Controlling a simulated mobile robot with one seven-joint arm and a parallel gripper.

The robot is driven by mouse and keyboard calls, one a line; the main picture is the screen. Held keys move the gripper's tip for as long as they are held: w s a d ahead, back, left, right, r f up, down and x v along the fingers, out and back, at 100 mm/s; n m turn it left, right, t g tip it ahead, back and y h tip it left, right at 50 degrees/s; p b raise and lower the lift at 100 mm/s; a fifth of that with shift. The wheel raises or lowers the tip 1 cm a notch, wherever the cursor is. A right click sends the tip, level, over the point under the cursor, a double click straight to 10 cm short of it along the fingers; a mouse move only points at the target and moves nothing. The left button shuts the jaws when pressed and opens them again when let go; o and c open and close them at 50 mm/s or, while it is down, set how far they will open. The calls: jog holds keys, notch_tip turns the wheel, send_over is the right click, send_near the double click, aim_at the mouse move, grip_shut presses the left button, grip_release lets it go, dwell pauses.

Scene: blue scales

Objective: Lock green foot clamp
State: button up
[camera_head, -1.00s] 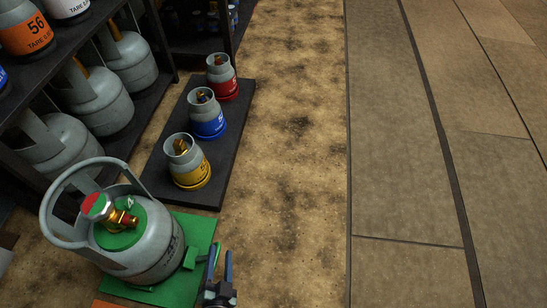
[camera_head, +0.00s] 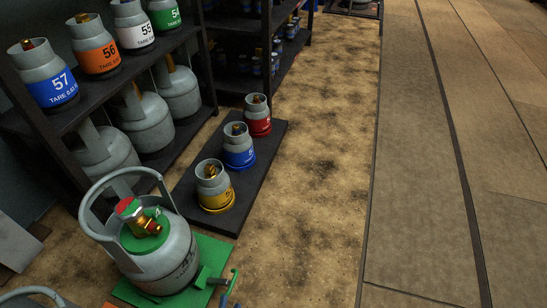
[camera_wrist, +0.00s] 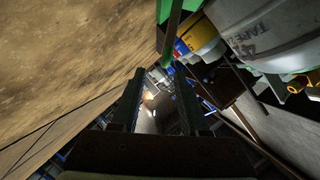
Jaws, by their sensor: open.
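A large grey gas cylinder (camera_head: 165,255) with a green top and gold valve stands upright on a green plate (camera_head: 218,250) at the lower left of the head view. The green foot clamp (camera_head: 207,280) is at the plate's right side, with a thin green lever (camera_head: 233,282) rising from it. In the wrist view, a green bar (camera_wrist: 171,38), probably this lever, stands ahead of my fingers, beside the cylinder (camera_wrist: 270,35). My gripper (camera_wrist: 158,103) is open with nothing visible between its fingers. In the head view only a blue tip of it shows at the bottom edge. Contact with the lever cannot be told.
Three small cylinders, yellow-banded (camera_head: 214,190), blue (camera_head: 239,148) and red (camera_head: 258,117), stand on a dark platform (camera_head: 228,215) behind. A shelf (camera_head: 75,110) with numbered cylinders lines the left. The floor (camera_head: 310,200) to the right is clear.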

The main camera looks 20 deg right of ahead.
jog(key=p+v, duration=0.3)
jog(key=v, duration=0.3)
jog(key=w+d+r+n+t+p, duration=0.1)
jog(key=w+d+r+n+p, duration=0.1)
jog(key=w+d+r, duration=0.35)
jog(key=w+d+r+n+t+p, duration=0.1)
jog(key=w+d+r+p, duration=0.15)
jog(key=d+r, duration=0.5)
jog(key=w+d+r+n+t+p, duration=0.1)
jog(key=w+r, duration=0.3)
jog(key=r, duration=0.5)
jog(key=w+d+r+n+t+p, duration=0.1)
jog(key=w+r, duration=0.4)
jog(key=r, duration=0.5)
jog(key=shift+d+r+n+p, duration=0.3)
jog(key=shift+d+n+p, duration=0.4)
jog(key=shift+d, duration=0.3)
jog(key=m+g+b, duration=0.4)
jog(key=m+b, duration=0.2)
jog(key=b, duration=0.3)
send_near(231, 289)
jog(key=b+x, duration=0.3)
jog(key=x, duration=0.1)
jog(key=b+x, duration=0.4)
jog(key=x, duration=0.1)
jog(key=shift+w+f, duration=0.1)
jog(key=shift+f, duration=0.2)
jog(key=shift+w+d+b, duration=0.3)
jog(key=shift+w+b, duration=0.15)
jog(key=shift+w, duration=0.5)
